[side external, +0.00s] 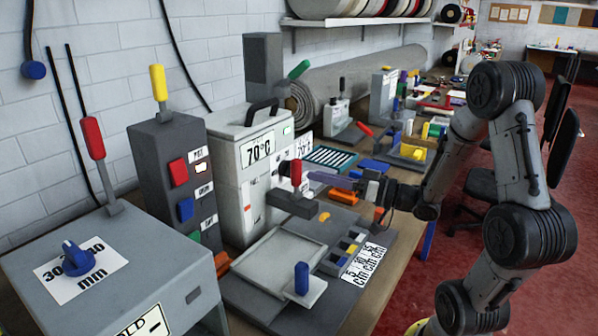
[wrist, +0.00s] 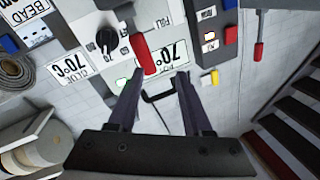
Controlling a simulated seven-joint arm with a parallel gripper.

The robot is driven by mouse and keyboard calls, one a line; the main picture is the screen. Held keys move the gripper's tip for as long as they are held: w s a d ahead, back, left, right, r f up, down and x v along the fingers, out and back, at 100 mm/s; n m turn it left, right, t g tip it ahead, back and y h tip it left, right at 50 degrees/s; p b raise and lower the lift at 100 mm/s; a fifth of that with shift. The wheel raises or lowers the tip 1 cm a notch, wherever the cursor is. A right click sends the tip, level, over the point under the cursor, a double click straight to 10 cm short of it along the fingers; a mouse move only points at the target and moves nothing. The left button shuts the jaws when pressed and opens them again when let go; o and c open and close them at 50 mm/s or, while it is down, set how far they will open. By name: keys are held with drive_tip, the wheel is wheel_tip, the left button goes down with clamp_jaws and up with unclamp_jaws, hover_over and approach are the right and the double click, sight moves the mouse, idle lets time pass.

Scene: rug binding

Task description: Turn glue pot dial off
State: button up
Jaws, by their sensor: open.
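The glue pot is a pale box (side external: 228,150) with a black carry handle and a "70°C" sign; in the wrist view its face (wrist: 120,18) appears upside down. A black round dial (wrist: 106,40) with a light pointer mark is on that face. In the side view a dark knob (side external: 284,168) shows partly behind a red-handled lever (side external: 296,172). The red handle also stands close to the dial in the wrist view (wrist: 143,50). My gripper (side external: 316,179) points at the pot, its fingers apart and empty in the wrist view (wrist: 160,80), with the dial up and left of them.
A dark post (side external: 170,150) with red and blue buttons stands left of the pot. A grey machine with a blue dial (side external: 78,258) is at left. A rolled rug (side external: 350,88) lies behind.

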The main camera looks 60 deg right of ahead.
drive_tip(key=s+d+f+m+h, duration=0.3)
drive_tip(key=d+f, duration=0.1)
drive_tip(key=d, duration=0.2)
approach(288, 169)
drive_tip(key=w, duration=0.7)
drive_tip(key=shift+d+h, duration=0.25)
drive_tip(key=shift+h, duration=0.05)
drive_tip(key=shift+w+r, duration=0.1)
clamp_jaws()
